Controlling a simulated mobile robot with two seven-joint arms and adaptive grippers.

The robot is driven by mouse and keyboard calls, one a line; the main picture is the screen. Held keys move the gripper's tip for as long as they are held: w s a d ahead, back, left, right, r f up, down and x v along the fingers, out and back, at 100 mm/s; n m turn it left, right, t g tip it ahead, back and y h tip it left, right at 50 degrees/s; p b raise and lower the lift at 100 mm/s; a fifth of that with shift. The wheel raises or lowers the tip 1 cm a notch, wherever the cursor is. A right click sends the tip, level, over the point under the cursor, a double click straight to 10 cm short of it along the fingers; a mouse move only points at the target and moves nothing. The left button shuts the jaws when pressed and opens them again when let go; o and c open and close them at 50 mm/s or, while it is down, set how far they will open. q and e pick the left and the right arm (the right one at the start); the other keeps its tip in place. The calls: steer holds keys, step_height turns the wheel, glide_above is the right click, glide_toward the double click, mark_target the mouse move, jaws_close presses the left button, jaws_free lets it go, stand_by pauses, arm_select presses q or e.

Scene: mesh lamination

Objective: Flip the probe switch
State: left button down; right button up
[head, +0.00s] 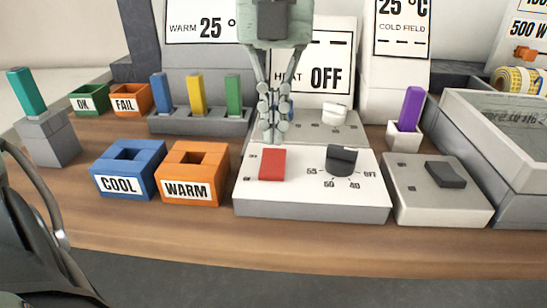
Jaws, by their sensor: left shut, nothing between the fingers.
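My left gripper (273,138) hangs down from the top middle, shut and empty. Its fingertips are just behind and above a red rocker switch (271,164) on a white control box (310,192); I cannot tell whether they touch. The box also has a black dial (342,160) marked with numbers and OFF. To its right, a grey box (437,202) carries a dark rocker switch (446,174). No label marks either switch as the probe switch. A display (325,76) behind reads HEAT OFF. My right gripper is not in view.
Blue, yellow and green sticks stand in a grey rack (190,122) behind. A purple stick (410,108) and grey water bath (500,105) are at right. The front table edge is clear.

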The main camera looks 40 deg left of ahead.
mark_target(274, 151)
arm_select(q)
steer(key=shift+f+b, duration=0.9)
steer(key=shift+f, duration=0.1)
stand_by(0.8)
steer(key=shift+r+p, duration=2.45)
steer(key=shift+r, duration=1.1)
